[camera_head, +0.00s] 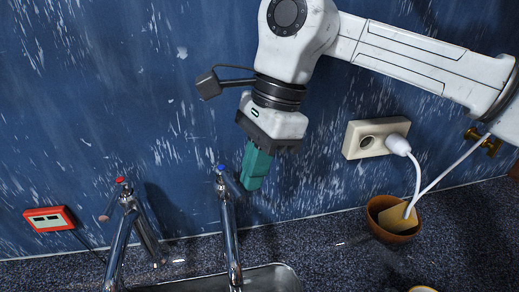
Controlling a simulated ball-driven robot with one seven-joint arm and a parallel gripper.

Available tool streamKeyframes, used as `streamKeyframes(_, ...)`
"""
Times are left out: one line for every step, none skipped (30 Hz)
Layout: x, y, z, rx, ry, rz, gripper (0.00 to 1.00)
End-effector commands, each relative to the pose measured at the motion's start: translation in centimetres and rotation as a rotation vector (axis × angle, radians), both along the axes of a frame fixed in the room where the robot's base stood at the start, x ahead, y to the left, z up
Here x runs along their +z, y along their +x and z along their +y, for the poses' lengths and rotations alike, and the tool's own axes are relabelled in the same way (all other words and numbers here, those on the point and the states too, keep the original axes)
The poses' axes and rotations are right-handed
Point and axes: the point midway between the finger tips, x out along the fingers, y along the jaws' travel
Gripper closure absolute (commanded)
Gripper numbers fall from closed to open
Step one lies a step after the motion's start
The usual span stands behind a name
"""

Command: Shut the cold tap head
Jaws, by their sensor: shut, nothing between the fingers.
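The cold tap (230,235) is a chrome spout with a blue-marked head (221,170) at its top, left of the picture's middle. A chrome handle part sticks out from the head to the right, close to my fingers. My gripper (251,186) has teal fingers pointing down, shut and empty, just right of the cold tap head. I cannot tell whether the fingers touch the handle. A second tap (118,235) with a red-marked head (121,182) stands to the left.
A metal sink rim (281,274) lies below the taps on a dark speckled counter (330,245). A socket with a plug (367,139) is on the blue wall at right, its white cable running by a brown bowl (381,228). A red box (50,218) is at far left.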

Motion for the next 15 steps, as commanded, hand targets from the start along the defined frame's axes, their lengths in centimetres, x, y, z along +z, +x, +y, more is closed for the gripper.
streamKeyframes(-0.14, -0.04, 0.05, 0.0, -0.001, 0.001, 1.0)
streamKeyframes(-0.19, -0.05, 0.05, 0.0, -0.001, 0.001, 1.0)
streamKeyframes(-0.23, -0.06, 0.06, 0.0, -0.001, 0.001, 1.0)
streamKeyframes(-0.24, -0.06, 0.06, 0.0, -0.001, 0.001, 1.0)
streamKeyframes(-0.23, -0.06, 0.06, 0.0, 0.0, 0.0, 1.0)
streamKeyframes(-0.23, -0.06, 0.06, 0.0, -0.001, 0.001, 1.0)
streamKeyframes(-0.23, -0.06, 0.06, 0.0, -0.001, 0.001, 1.0)
streamKeyframes(-0.22, -0.06, 0.05, 0.0, -0.001, 0.001, 1.0)
streamKeyframes(-0.22, -0.06, 0.05, 0.0, 0.0, 0.0, 1.0)
streamKeyframes(-0.22, -0.06, 0.05, 0.0, 0.0, 0.0, 1.0)
streamKeyframes(-0.22, -0.07, 0.06, -0.002, 0.0, 0.0, 1.0)
streamKeyframes(-0.24, -0.13, 0.1, -0.01, 0.0, 0.0, 1.0)
streamKeyframes(-0.26, -0.19, 0.15, -0.02, -0.001, -0.001, 1.0)
streamKeyframes(-0.28, -0.29, 0.22, -0.034, -0.001, -0.001, 1.0)
streamKeyframes(-0.3, -0.41, 0.33, -0.055, 0.0, -0.001, 1.0)
